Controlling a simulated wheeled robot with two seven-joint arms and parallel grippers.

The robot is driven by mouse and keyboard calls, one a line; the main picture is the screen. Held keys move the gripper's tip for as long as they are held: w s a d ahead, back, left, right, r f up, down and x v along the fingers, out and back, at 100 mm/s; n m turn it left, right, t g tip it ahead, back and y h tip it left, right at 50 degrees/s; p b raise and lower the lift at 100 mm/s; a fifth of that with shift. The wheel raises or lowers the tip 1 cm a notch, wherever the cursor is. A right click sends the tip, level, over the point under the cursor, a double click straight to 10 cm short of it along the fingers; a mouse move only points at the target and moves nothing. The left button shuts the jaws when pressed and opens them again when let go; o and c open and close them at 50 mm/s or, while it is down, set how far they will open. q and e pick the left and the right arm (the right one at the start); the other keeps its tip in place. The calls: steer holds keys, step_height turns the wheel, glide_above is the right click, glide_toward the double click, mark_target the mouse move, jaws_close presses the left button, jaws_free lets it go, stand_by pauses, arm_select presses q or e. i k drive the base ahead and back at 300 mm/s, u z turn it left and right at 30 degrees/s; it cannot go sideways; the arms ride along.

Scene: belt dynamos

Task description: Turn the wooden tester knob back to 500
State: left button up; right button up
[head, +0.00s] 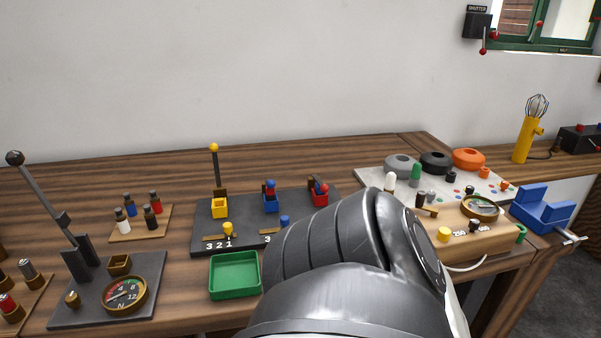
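The wooden tester (500,237), a light wood box, stands at the right end of the bench. On it are a round brass-rimmed gauge (482,209), a yellow knob (444,234) and a small black knob (474,226) between two printed numbers. The right number seems to read 500; the left looks like 250. I cannot tell which number the black knob points to. One of my grey arms fills the lower middle and covers the tester's left part. Neither gripper shows; whether one is hidden behind the arm cannot be seen.
A green tray (235,275) sits left of my arm, in front of a dark panel (200,238) with levers. A lever stand with a dial (125,294) is at the left. A blue vise (543,211) stands right of the tester. A pale board (375,175) with coloured discs lies behind.

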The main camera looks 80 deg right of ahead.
mark_target(475, 224)
steer(key=u, duration=0.1)
steer(key=k, duration=1.1)
steer(key=z, duration=0.1)
